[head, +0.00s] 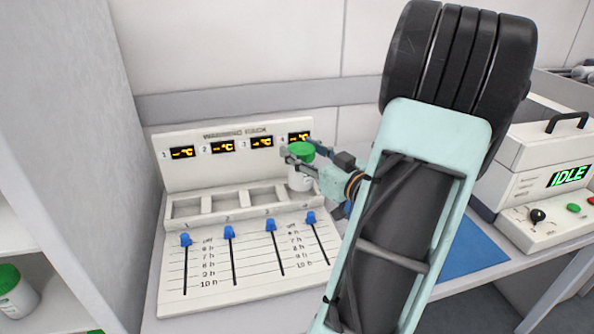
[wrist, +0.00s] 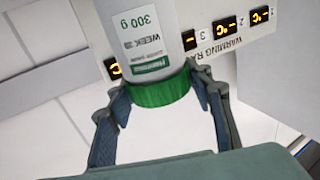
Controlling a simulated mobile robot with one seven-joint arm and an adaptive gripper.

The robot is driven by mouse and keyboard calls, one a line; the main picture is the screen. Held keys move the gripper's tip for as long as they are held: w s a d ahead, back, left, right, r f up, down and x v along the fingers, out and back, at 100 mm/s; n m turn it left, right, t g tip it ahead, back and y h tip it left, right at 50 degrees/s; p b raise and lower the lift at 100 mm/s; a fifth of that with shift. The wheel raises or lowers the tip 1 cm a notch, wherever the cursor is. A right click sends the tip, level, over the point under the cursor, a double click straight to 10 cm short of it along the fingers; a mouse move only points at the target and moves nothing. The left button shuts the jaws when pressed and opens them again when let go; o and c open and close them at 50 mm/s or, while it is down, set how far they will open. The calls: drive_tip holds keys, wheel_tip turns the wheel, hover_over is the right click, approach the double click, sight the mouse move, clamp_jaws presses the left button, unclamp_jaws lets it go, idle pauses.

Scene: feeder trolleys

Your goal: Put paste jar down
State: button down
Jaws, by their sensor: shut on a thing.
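The paste jar (head: 300,178) is white with a green lid. My gripper (head: 303,160) is shut on it near the lid, at the right end of the warming rack (head: 175,290). In the wrist view the jar (wrist: 150,35) sits between the two fingers (wrist: 160,95), and its label reads 300 g and WEEK 3. The rack has numbered displays and a row of square slots. The jar is over or in the fourth slot; I cannot tell whether its base touches the rack. The slots to its left look empty.
Several blue sliders (head: 229,232) stand on the rack's front panel. A machine showing IDLE (head: 520,180) is at the right, with a blue mat (head: 470,252) beside it. Another green-lidded jar (head: 14,290) stands on a shelf at the left.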

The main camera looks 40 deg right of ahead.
drive_tip(key=shift+w+d+f+b, duration=0.15)
drive_tip(key=shift+w+d+f, duration=0.15)
drive_tip(key=shift+w+f, duration=0.25)
drive_tip(key=shift+w+d+f+b, duration=0.15)
drive_tip(key=shift+w+d+f, duration=0.15)
drive_tip(key=shift+f, duration=0.35)
drive_tip(key=f+b, duration=0.1)
drive_tip(key=f, duration=0.2)
drive_tip(key=shift+w+d+f+b, duration=0.15)
drive_tip(key=shift+d+f+b, duration=0.05)
drive_tip(key=shift+f+b, duration=0.15)
drive_tip(key=shift+r, duration=0.1)
drive_tip(key=c, duration=1)
unclamp_jaws()
drive_tip(key=shift+f, duration=0.2)
drive_tip(key=shift+o, duration=0.2)
